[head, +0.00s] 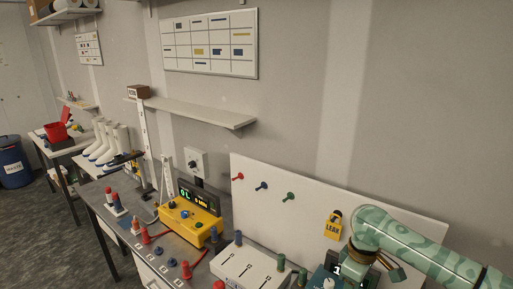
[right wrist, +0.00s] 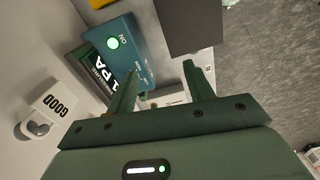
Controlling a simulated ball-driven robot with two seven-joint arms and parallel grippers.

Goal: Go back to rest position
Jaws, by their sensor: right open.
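My right arm, patterned green, comes in from the right edge in the head view. Its hand is low at the right end of the bench, over a teal device (head: 333,268) that it partly hides. In the right wrist view my right gripper (right wrist: 160,80) is open, its two green fingers apart with nothing held between them. The teal device (right wrist: 124,48), with a lit green button marked ON and a dark display, lies just beyond the fingers. My left gripper is not in view.
The grey bench (head: 95,189) carries a yellow meter (head: 190,222), a white slider panel (head: 245,268) and several small coloured parts. A white backboard (head: 330,200) holds pegs and a yellow LEAK tag (head: 333,228). A white GOOD tag (right wrist: 55,103) shows at left in the wrist view.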

